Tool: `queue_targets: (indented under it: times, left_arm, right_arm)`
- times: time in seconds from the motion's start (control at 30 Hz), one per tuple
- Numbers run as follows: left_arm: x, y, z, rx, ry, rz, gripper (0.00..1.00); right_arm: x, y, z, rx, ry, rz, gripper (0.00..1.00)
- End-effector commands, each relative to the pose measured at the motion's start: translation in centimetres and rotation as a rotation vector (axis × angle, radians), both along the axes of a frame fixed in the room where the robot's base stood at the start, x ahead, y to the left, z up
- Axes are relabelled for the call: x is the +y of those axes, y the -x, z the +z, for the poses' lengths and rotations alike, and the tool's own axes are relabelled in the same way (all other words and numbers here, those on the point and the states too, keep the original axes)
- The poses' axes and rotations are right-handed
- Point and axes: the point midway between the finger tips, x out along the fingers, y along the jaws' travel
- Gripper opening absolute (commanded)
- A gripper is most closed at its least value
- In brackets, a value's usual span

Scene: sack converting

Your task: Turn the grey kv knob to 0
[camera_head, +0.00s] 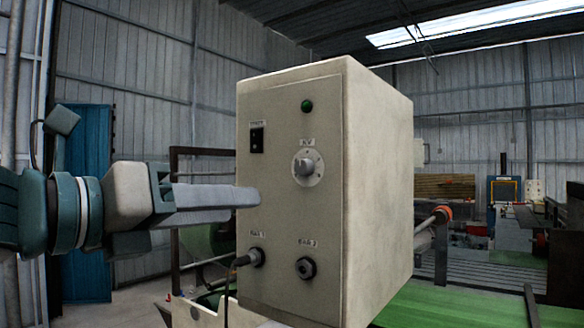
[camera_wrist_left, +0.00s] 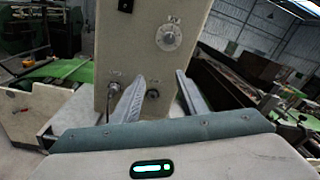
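The grey KV knob (camera_head: 305,167) sits on a round white dial on the front of a beige control box (camera_head: 380,180). In the left wrist view the knob (camera_wrist_left: 169,38) is at the upper middle, beyond and above the fingertips. Which mark it points to is too small to tell. My left gripper (camera_head: 257,197) comes in from the left, lower than the knob and to its left, apart from it. In the left wrist view its two fingers (camera_wrist_left: 161,76) are spread with nothing between them. My right gripper is in neither view.
A black switch (camera_head: 257,139) and a green lamp (camera_head: 307,105) are on the same panel. Below are the BAR 1 connector (camera_head: 257,257) with a black cable and the BAR 2 socket (camera_head: 306,268). A green surface (camera_head: 450,305) lies right of the box.

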Motion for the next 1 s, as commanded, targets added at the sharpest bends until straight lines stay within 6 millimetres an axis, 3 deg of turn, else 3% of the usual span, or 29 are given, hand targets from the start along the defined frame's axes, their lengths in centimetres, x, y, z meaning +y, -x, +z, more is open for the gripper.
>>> queue_targets:
  times: [0.1, 0.33, 1.0]
  left_arm:
    - [1.0, 2.1, 2.5, -0.087, -0.063, 0.011, 0.4]
    - [2.0, 4.3, 4.6, -0.17, -0.131, 0.02, 0.4]
    - [1.6, 3.8, 4.9, -0.178, -0.14, 0.021, 0.4]
  right_arm:
    - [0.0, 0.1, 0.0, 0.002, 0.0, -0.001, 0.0]
    - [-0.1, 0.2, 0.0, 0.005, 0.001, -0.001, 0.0]
    - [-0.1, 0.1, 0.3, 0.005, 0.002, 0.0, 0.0]
